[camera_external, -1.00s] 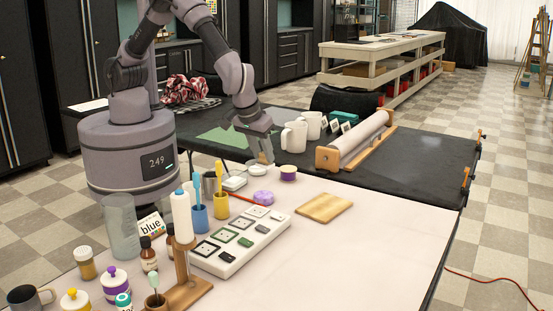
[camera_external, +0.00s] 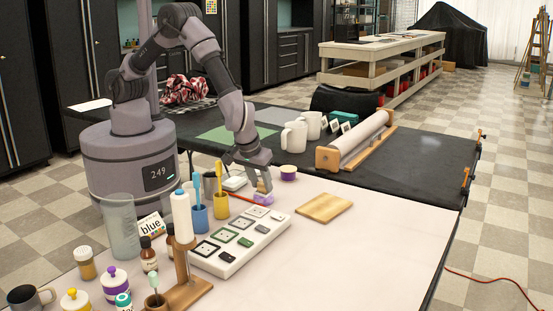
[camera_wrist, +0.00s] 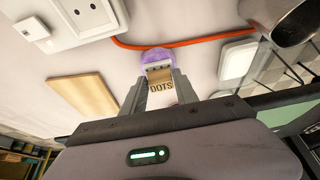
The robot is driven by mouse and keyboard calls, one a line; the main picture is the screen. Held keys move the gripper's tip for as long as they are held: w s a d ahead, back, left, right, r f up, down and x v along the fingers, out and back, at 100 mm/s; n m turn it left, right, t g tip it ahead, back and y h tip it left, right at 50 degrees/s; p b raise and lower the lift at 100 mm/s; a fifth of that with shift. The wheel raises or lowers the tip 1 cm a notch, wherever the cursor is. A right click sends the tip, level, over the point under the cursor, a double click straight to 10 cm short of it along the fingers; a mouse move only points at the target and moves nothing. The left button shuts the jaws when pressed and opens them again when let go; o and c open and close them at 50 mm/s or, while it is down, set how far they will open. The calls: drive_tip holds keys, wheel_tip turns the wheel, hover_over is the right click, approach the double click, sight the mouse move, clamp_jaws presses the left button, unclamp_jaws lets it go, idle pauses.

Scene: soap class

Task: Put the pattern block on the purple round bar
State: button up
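My gripper (camera_external: 264,188) is low over the pale table, pointing down, with its fingers closed on a small wooden block. In the wrist view the block (camera_wrist: 160,76) sits between the fingertips (camera_wrist: 160,90) and carries a pale label reading "DOTS". The purple round bar (camera_external: 262,199) lies on the table directly under the gripper. It also shows in the wrist view (camera_wrist: 154,56), partly hidden behind the block. The block overlaps the bar in both views; I cannot tell whether they touch.
A white panel with several framed squares (camera_external: 270,230) and a wooden board (camera_external: 325,207) lie nearby. Yellow (camera_external: 221,207) and blue (camera_external: 198,219) cups with tools stand left. A small purple-banded jar (camera_external: 288,173) stands behind.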

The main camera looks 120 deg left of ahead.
drive_tip(key=shift+o, duration=1.3)
drive_tip(key=shift+r+p, duration=0.3)
drive_tip(key=shift+p, duration=0.05)
drive_tip(key=s+d+r+m+t+p, duration=0.1)
drive_tip(key=s+d+r+m+p, duration=0.1)
drive_tip(key=r, duration=0.9)
drive_tip(key=s+d+r+m+p, duration=0.2)
drive_tip(key=r+m, duration=0.1)
drive_tip(key=r, duration=0.7)
drive_tip(key=s+r+m+t+h, duration=0.1)
drive_tip(key=s+r+m+t, duration=0.1)
drive_tip(key=s+r+m, duration=0.4)
drive_tip(key=s+r+m+t+h, duration=0.1)
drive_tip(key=s+r+m+t, duration=0.1)
drive_tip(key=s+r+m, duration=0.4)
drive_tip(key=s+d+m, duration=0.1)
drive_tip(key=s+m, duration=0.4)
drive_tip(key=s, duration=0.4)
drive_tip(key=shift+s+r+t+h, duration=0.15)
drive_tip(key=shift+r+t+h, duration=0.15)
drive_tip(key=shift+t, duration=0.1)
